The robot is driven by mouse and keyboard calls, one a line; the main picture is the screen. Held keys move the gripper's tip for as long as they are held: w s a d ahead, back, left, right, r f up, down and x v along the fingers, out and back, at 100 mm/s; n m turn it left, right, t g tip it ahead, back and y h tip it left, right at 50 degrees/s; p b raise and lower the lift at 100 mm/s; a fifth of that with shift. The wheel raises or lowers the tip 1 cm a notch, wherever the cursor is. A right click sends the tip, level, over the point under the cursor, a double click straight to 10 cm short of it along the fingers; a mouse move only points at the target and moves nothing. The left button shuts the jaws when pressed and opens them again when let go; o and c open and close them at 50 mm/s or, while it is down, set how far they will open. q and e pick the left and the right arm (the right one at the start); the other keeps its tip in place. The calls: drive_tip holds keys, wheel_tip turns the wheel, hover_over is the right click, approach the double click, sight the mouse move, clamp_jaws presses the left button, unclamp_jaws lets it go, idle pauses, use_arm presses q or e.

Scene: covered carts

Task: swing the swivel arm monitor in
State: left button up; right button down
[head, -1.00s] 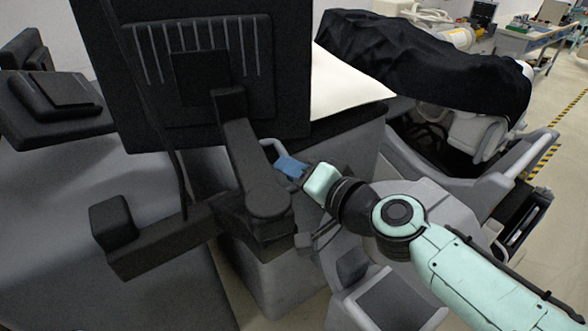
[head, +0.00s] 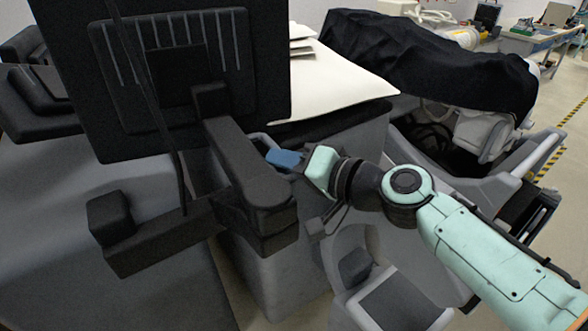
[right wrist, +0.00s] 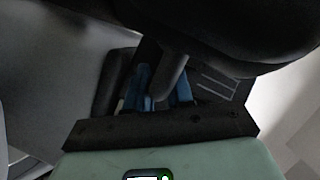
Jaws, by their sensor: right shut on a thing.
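The black monitor (head: 268,70) is seen from behind at the upper left of the head view. It sits on a dark swivel arm (head: 238,160) whose elbow joint is near the picture's middle. A lower link (head: 160,238) runs left from that joint. A grey bar handle (right wrist: 172,76) shows in the right wrist view between blue fingertips. My right gripper (head: 284,158) is shut on this handle, beside the swivel arm; the wrist view also shows its fingers (right wrist: 162,92). The handle's far end is hidden. My left gripper is out of view.
A grey cart (head: 285,265) stands under the arm, with white sheets (head: 340,85) on top. A black cover (head: 430,62) drapes a machine behind at right. A dark padded item (head: 40,100) is at far left. Open floor shows at far right.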

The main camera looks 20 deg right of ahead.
drive_tip(key=shift+w+a+r, duration=0.1)
drive_tip(key=shift+w+a, duration=0.1)
drive_tip(key=shift+a, duration=0.15)
drive_tip(key=c, duration=1.4)
unclamp_jaws()
drive_tip(key=shift+s+d, duration=0.35)
drive_tip(key=shift+s, duration=0.05)
drive_tip(key=b+v, duration=0.2)
drive_tip(key=v, duration=1)
drive_tip(key=shift+d+r, duration=0.1)
drive_tip(key=shift+d, duration=0.05)
